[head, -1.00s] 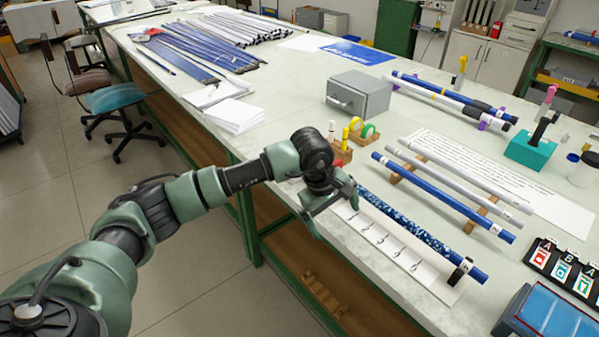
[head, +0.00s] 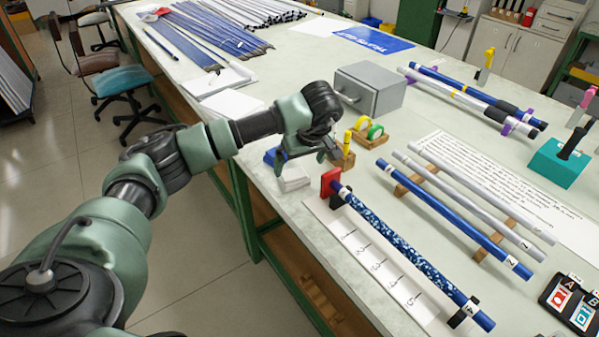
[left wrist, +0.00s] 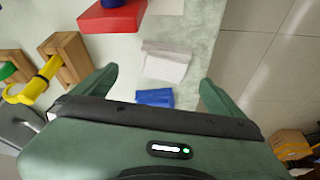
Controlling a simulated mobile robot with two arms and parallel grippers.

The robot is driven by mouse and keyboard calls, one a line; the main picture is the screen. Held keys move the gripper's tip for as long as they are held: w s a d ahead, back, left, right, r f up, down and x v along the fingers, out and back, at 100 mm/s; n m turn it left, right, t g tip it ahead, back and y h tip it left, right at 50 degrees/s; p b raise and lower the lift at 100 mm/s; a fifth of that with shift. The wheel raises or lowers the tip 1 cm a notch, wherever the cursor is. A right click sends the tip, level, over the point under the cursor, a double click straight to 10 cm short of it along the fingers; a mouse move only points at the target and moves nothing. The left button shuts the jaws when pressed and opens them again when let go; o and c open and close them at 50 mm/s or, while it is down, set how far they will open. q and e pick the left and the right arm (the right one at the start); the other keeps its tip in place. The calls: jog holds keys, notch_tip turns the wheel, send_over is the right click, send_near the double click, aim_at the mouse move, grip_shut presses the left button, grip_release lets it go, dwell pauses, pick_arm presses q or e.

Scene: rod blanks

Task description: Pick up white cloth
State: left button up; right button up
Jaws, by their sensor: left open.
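The white cloth (head: 292,177) lies folded on the table near its left edge, partly under my left gripper in the head view. It also shows in the left wrist view (left wrist: 166,63), ahead of and between the fingers. A folded blue cloth (left wrist: 155,97) lies beside it, closer to the gripper; in the head view it is partly hidden. My left gripper (head: 307,152) is open and empty above the cloths, with its green fingers (left wrist: 160,88) spread to either side in the wrist view. My right gripper is not in view.
A red block (head: 330,182) holds the end of a speckled blue rod (head: 395,240) beside the white cloth. A wooden tape holder (head: 371,139) and a grey metal box (head: 370,88) stand behind. The table edge drops to the floor at the left.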

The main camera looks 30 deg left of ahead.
aim_at(294, 175)
pick_arm(q)
jog(key=f, duration=0.1)
jog(key=a+f, duration=0.1)
jog(key=shift+s+a+f+p, duration=0.1)
jog(key=shift+s+f+p, duration=0.05)
jog(key=shift+f+p, duration=0.25)
jog(key=x, duration=0.3)
jog(key=shift+f, duration=0.1)
jog(key=c, duration=1.3)
jog(key=shift+c, duration=0.3)
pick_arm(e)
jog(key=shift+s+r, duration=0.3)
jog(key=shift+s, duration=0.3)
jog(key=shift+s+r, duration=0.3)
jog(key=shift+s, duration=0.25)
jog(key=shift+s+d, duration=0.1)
